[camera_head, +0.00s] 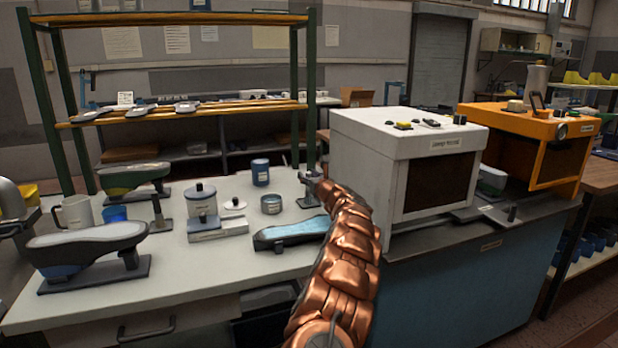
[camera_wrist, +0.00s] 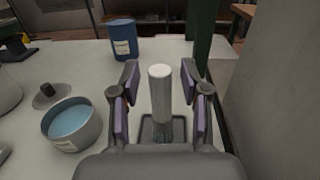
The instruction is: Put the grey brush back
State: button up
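The grey brush (camera_wrist: 160,88) stands upright between my gripper's fingers in the wrist view, with its pale round handle up and its lower end at a small dark square base (camera_wrist: 150,128). Whether it rests in or on that base is unclear. In the head view the brush (camera_head: 311,153) rises at the right end of the white table, by the green rack post. My gripper (camera_wrist: 163,98) is open, with purple pads on both sides of the handle and gaps visible. In the head view my gripper (camera_head: 314,182) is small and partly hidden by my copper-coloured arm.
A tin with blue contents (camera_wrist: 72,124), a lid (camera_wrist: 47,93) and a blue can (camera_wrist: 123,40) stand left of the brush. A white machine (camera_head: 400,150) stands close on the right. A blue-topped shoe last (camera_head: 290,232) lies in front.

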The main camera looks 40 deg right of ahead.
jog(key=shift+r, duration=0.1)
jog(key=shift+r, duration=0.1)
jog(key=shift+v, duration=1.4)
jog(key=shift+s+a+b, duration=0.15)
jog(key=shift+s+b, duration=0.15)
jog(key=shift+s, duration=0.3)
jog(key=b+v, duration=0.1)
jog(key=v, duration=0.7)
jog(key=shift+a, duration=0.1)
